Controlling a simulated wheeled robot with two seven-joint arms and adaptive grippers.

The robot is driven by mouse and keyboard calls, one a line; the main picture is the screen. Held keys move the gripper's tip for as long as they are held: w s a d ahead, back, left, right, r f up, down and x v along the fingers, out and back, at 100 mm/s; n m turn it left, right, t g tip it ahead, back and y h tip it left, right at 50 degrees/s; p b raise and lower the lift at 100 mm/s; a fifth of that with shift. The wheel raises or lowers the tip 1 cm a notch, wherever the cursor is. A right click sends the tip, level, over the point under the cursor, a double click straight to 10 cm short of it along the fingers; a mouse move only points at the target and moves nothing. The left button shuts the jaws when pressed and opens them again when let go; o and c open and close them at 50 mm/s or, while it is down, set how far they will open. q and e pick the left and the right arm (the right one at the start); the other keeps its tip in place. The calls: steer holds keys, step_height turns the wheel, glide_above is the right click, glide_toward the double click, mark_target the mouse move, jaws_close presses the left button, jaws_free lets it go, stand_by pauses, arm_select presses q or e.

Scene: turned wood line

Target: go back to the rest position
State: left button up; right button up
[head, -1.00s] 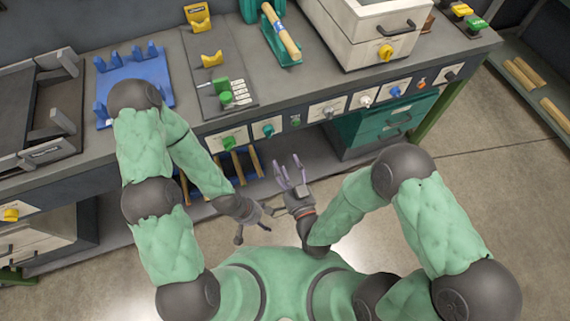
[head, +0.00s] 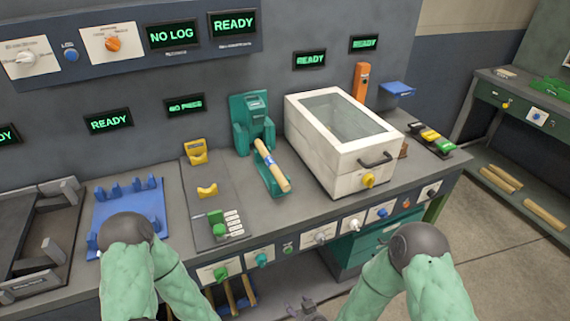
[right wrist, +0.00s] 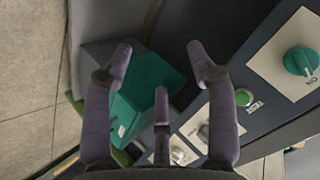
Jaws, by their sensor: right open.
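My right gripper (head: 308,308) shows only in part at the bottom edge of the head view, in front of the bench and low down. In the right wrist view its purple-grey fingers (right wrist: 160,65) are spread apart with nothing between them. Beyond them are the bench's control panel and a teal cabinet. My left arm comes in at the lower left of the head view, but its gripper is below the frame and hidden. No held object shows.
The bench (head: 285,212) carries a blue rack (head: 128,205), a wooden piece (head: 272,167) in a teal holder (head: 270,183), and a white box with a glazed lid (head: 340,150). Knobs line its front edge. Floor (head: 490,265) is open at right, before a shelf of wood pieces (head: 544,215).

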steer(key=s+d+f+g+p, duration=0.1)
steer(key=s+d+f+g, duration=0.1)
steer(key=s, duration=0.4)
steer(key=s+d+f+g+p, duration=0.1)
steer(key=s+d+f+g, duration=0.2)
steer(key=s+g, duration=0.3)
steer(key=shift+d+f+g, duration=0.3)
steer(key=shift+f, duration=0.25)
